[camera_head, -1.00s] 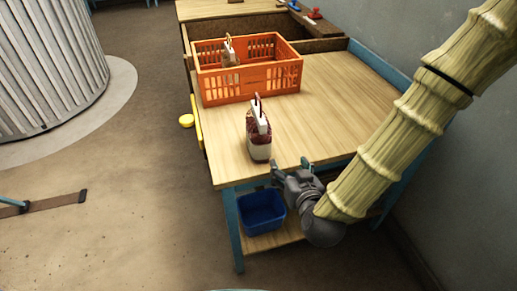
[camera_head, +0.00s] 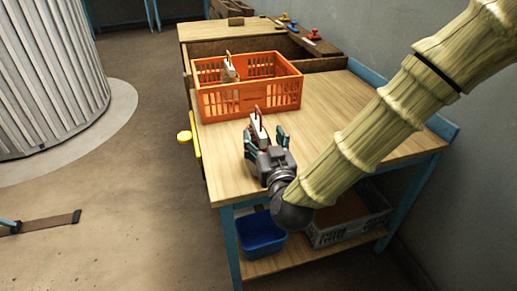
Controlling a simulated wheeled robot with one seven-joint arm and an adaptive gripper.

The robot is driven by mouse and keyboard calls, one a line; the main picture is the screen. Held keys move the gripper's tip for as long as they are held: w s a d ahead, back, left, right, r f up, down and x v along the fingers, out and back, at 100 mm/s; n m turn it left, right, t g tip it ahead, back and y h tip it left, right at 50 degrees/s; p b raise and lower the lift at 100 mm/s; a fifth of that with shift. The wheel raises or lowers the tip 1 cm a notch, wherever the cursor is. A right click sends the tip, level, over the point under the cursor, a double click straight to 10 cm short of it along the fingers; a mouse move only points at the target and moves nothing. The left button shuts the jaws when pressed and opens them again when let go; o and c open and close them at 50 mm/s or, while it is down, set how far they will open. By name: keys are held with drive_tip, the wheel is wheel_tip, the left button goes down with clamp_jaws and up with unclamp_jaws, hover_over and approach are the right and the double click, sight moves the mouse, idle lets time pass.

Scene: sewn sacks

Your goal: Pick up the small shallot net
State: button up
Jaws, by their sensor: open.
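A small net sack (camera_head: 258,127) with a white label and a dark red top loop stands upright near the front of the wooden table; it looks like the shallot net. My gripper (camera_head: 266,137) is open at the net, one finger on each side of it in the picture. The gripper hides the net's lower part. I cannot tell whether the fingers touch it.
An orange crate (camera_head: 250,99) behind holds another labelled sack (camera_head: 230,70). The tabletop (camera_head: 335,105) right of the crate is clear. A blue bin (camera_head: 261,233) and a grey crate (camera_head: 345,228) sit on the lower shelf. A wall stands at right.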

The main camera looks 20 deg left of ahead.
sight(259, 128)
drive_tip(key=shift+x, duration=2.5)
drive_tip(key=shift+a+r, duration=0.1)
clamp_jaws()
